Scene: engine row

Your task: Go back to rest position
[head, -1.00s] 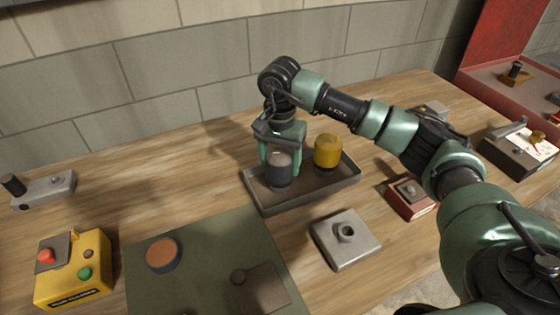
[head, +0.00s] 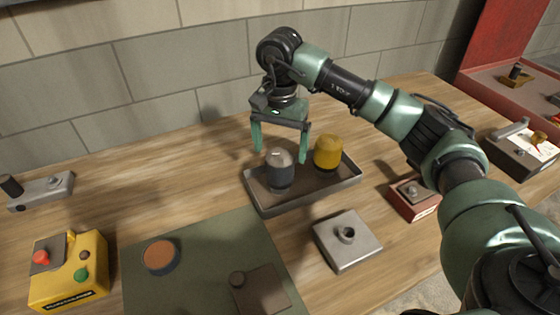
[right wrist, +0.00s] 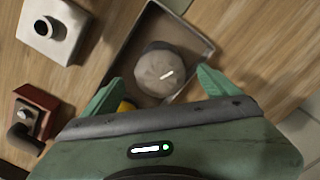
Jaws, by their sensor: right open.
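My right gripper (head: 280,140) is open and empty, with its fingers above a dark grey cylinder with a pale domed top (head: 280,172). The cylinder stands upright in a dark tray (head: 267,206), apart from the fingers. In the right wrist view, the cylinder's pale top (right wrist: 160,72) shows beyond and between the two green fingers. A yellow cylinder (head: 328,153) stands in the tray to its right; only a sliver of it (right wrist: 125,106) shows in the wrist view. My left gripper is in neither view.
A grey block with a round socket (head: 347,240) lies in front of the tray. A green mat (head: 205,270) and a yellow button box (head: 70,272) are at the front left. A red block (head: 414,199) sits right of the tray. A tiled wall (head: 180,80) stands behind the table.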

